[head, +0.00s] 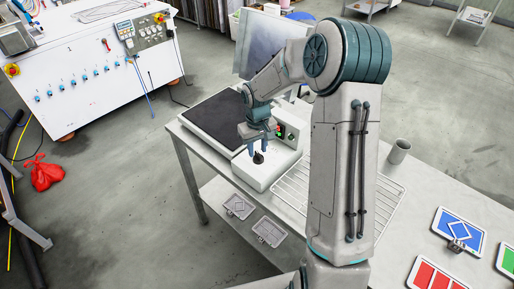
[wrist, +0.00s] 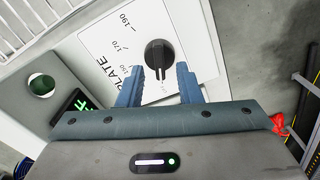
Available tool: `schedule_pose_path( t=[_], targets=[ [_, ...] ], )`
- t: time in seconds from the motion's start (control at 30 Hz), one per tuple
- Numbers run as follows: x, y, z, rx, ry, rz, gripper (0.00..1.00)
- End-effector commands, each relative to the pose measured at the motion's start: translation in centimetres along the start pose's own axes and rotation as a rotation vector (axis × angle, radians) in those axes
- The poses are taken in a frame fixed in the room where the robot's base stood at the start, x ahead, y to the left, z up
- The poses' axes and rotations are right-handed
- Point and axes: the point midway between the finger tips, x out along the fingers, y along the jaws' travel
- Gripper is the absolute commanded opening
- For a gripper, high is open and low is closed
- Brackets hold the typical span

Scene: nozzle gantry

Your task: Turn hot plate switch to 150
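The hot plate (head: 217,118) stands on the table with a black top and a pale front housing. Its black switch knob (head: 258,158) sits on the pale panel, and the knob (wrist: 160,53) is clear in the wrist view. The printed marks 190, 170 and 150 run down its left side beside the word PLATE; lower marks are partly hidden by a finger. The knob's ridge points down in the wrist view, toward the gap between my fingers. My gripper (wrist: 160,72) is open, with its blue fingertips at either side of the knob's lower end. I cannot tell whether they touch it.
A green-lit display (wrist: 72,113) and a round green button (wrist: 42,85) are left of the knob panel. A wire rack (head: 290,190) lies close to the right on the table, with a grey cup (head: 398,151) beyond.

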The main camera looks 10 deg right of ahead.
Motion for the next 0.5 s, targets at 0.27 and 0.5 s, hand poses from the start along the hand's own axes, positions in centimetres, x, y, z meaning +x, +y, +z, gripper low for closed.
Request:
schedule_pose_path(
  t=[0.27, 0.5],
  targets=[
    [1.01, 0.01, 0.02, 0.0, 0.0, 0.0, 0.32],
    [0.98, 0.01, 0.02, 0.0, 0.0, 0.0, 0.07]
  ],
)
